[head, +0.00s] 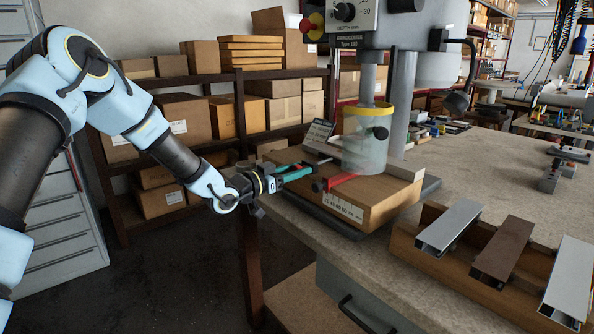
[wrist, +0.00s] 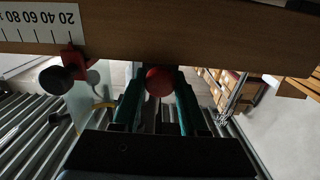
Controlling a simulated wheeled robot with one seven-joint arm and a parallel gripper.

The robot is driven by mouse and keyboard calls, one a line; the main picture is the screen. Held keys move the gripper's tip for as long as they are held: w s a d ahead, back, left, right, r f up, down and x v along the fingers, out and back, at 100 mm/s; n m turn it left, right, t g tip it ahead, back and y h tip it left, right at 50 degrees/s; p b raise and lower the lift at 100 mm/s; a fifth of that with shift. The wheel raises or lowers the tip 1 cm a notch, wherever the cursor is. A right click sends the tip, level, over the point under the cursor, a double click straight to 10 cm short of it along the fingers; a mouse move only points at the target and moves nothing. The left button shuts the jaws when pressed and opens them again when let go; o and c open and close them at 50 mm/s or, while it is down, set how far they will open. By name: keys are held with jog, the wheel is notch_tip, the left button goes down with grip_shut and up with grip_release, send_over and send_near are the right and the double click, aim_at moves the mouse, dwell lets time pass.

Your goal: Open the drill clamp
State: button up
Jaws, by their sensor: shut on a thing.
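The drill clamp (head: 343,180) is a red bar with a dark round knob (head: 318,186), at the front of the wooden drill base. In the wrist view the dark knob (wrist: 60,79) and its red mount are left of my fingers. My gripper (head: 308,170) has green fingers and reaches in from the left, just beside the clamp. In the wrist view a round red knob (wrist: 159,81) sits between the two fingertips, and my gripper is shut on it. The knob's link to the clamp is hidden in the head view.
The wooden base (head: 375,195) carries a number scale (head: 343,207) and a clear guard (head: 366,140) under the drill. A wooden holder (head: 430,262) with several profiles stands to the right on the bench. Shelves with boxes (head: 185,120) stand behind my arm.

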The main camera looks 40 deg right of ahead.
grip_shut()
dwell(0.9)
